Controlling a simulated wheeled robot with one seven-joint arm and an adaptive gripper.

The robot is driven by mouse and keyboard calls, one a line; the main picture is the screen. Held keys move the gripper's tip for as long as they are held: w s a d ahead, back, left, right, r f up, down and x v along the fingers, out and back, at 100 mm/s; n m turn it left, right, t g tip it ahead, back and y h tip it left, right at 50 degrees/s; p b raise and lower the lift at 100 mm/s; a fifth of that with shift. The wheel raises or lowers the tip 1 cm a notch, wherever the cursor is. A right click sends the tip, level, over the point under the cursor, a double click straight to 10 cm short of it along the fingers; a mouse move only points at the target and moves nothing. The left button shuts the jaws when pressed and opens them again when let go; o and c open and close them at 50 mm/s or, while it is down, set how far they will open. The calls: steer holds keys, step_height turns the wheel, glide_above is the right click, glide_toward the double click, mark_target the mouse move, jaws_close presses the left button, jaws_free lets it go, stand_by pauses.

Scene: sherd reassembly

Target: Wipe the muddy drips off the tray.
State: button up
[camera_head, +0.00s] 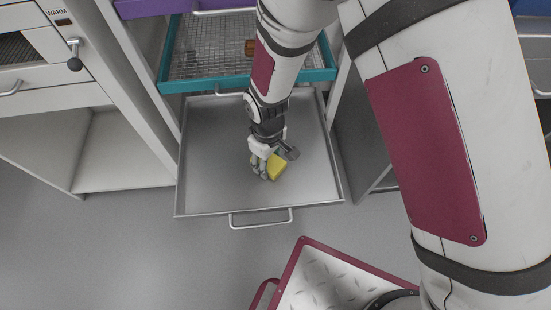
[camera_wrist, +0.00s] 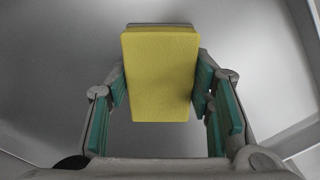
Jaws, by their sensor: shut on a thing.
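A grey metal tray (camera_head: 215,180), pulled out like a drawer, lies below my arm. My gripper (camera_head: 267,170) is down inside the tray near its middle. It is shut on a yellow sponge (camera_head: 278,166). In the wrist view the yellow sponge (camera_wrist: 160,75) sits between the green-padded fingers of my gripper (camera_wrist: 162,88), with a grey layer along its far edge. I cannot tell whether the sponge touches the tray floor. The visible tray floor (camera_wrist: 50,60) looks plain grey, and I make out no muddy drips. The floor under the sponge and gripper is hidden.
A teal-framed wire-mesh rack (camera_head: 200,84) is above the back of the tray, with a small brown piece (camera_head: 249,47) on it. The tray's front handle (camera_head: 262,221) faces the open floor. An open cabinet compartment (camera_head: 120,150) is on the left.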

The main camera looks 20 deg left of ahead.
steer(key=shift+s+a, duration=0.5)
steer(key=shift+a, duration=0.25)
steer(key=shift+w+a+f, duration=0.1)
steer(key=shift+w+a, duration=0.3)
steer(key=shift+w, duration=0.35)
steer(key=shift+w+d, duration=0.5)
steer(key=shift+d, duration=0.4)
steer(key=shift+w+d, duration=0.5)
steer(key=shift+d, duration=0.4)
steer(key=shift+a+r+p, duration=0.1)
steer(key=shift+r+p, duration=1.9)
steer(key=shift+r, duration=1.1)
steer(key=shift+r+p, duration=1.05)
steer(key=shift+r, duration=0.5)
